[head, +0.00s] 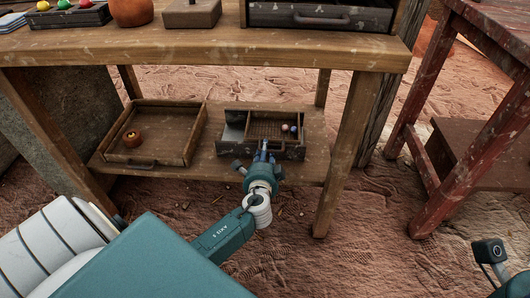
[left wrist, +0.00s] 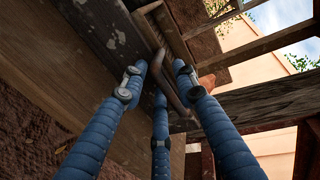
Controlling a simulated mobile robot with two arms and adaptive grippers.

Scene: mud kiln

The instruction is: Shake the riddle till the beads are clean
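The riddle (head: 268,127), a small wooden box with a mesh floor, sits at the right of the low shelf. A few beads (head: 289,128), pale and dark blue, lie at its right side. My left gripper (head: 264,150) is at the riddle's front side. A gap shows between fingers and handle, so the gripper looks open. Part of what seems my right arm shows at the lower right of the head view; its fingers do not show.
The bench top (head: 200,45) overhangs the low shelf (head: 215,170). A bench leg (head: 343,165) stands close right. A red table (head: 420,120) is farther right. Sandy floor lies between.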

